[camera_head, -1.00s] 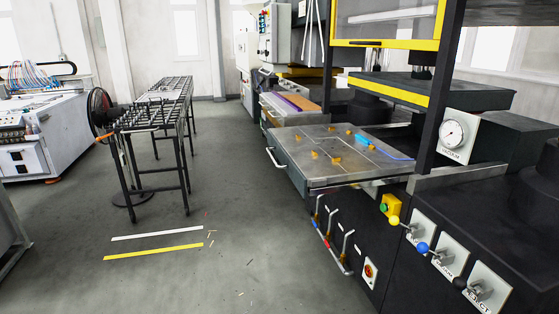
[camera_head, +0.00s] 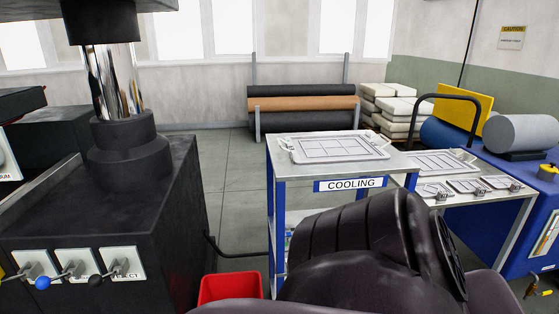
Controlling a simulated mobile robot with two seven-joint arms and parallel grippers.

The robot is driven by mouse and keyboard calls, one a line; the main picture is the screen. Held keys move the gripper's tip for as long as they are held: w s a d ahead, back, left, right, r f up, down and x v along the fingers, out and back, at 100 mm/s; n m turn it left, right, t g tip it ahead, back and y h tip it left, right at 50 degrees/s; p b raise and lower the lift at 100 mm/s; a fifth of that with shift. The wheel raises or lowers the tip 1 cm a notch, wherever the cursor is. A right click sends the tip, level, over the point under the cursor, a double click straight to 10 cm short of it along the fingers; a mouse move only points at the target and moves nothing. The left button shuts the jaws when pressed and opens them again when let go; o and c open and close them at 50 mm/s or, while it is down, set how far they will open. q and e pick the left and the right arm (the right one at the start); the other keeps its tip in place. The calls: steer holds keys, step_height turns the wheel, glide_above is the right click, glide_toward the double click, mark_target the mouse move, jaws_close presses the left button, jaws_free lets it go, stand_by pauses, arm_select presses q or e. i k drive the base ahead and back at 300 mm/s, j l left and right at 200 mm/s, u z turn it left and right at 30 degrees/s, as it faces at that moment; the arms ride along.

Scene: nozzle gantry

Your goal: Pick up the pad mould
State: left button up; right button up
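A flat light-grey mould with a grid of rectangular panels and side handles (camera_head: 338,147) lies on top of the cooling table (camera_head: 300,173). A similar gridded plate (camera_head: 440,163) lies on the bench to the right, with several smaller plates (camera_head: 467,186) in front of it. No label shows which of these is the pad mould. Neither of my grippers is in view, and nothing is seen touching the moulds.
A large dark ribbed shape (camera_head: 350,240) hides the lower front of the table. A red bin (camera_head: 231,289) stands left of it. A black press with levers (camera_head: 110,200) fills the left.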

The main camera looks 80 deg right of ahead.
mark_target(464, 186)
steer(key=z, duration=3.8)
steer(key=u, duration=0.3)
steer(key=i+l+u, duration=0.25)
steer(key=u, duration=0.15)
steer(key=i+l+u, duration=0.2)
steer(key=l+u, duration=0.15)
steer(key=i+l+u, duration=0.1)
steer(key=l, duration=0.3)
steer(key=i+l, duration=0.2)
steer(key=l, duration=0.25)
steer(key=i+l+u, duration=0.15)
steer(key=l, duration=0.25)
steer(key=i+l, duration=0.15)
steer(key=l, duration=0.3)
steer(key=u, duration=0.05)
